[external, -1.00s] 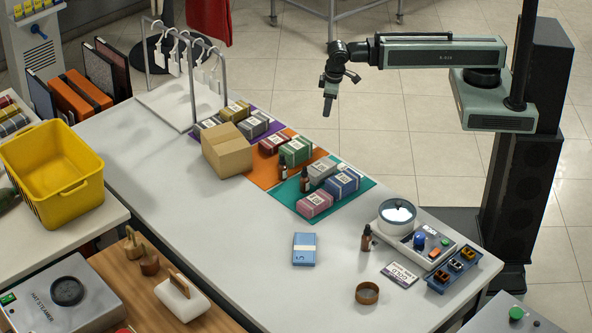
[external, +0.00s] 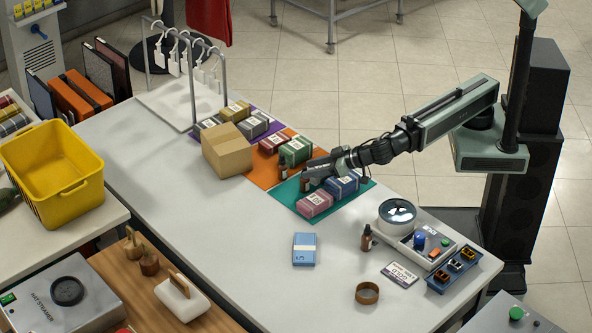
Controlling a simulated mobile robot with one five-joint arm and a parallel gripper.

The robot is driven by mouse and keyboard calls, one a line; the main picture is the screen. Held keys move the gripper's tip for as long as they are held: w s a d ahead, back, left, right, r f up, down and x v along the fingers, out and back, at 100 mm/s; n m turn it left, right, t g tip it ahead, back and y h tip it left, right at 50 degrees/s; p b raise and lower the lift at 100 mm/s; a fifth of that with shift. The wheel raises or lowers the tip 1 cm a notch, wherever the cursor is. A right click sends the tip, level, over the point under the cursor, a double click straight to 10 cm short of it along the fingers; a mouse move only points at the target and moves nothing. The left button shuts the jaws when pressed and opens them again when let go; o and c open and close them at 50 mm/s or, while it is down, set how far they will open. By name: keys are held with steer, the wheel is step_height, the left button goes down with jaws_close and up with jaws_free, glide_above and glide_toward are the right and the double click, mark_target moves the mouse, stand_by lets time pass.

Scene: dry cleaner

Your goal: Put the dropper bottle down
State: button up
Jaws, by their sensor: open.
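My gripper (external: 309,170) is open and low over the left part of the teal mat (external: 284,197). Its fingers are at the top of a brown dropper bottle (external: 305,185), which stands upright at the mat's left side and is partly hidden by them. I cannot tell whether the fingers touch it. A second brown dropper bottle (external: 283,168) stands on the orange mat (external: 258,175), just left of the gripper. A third dropper bottle (external: 367,239) stands on the bare white table (external: 235,245), left of the magnifier device.
Boxed packets, including a pink one (external: 314,205) and a blue one (external: 342,183), crowd the gripper. A cardboard box (external: 227,153) stands behind left. The table's left middle is clear.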

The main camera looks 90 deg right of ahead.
steer(key=b+x, duration=0.2)
steer(key=x, duration=0.4)
steer(key=shift+a, duration=0.1)
steer(key=shift+r, duration=0.1)
jaws_close()
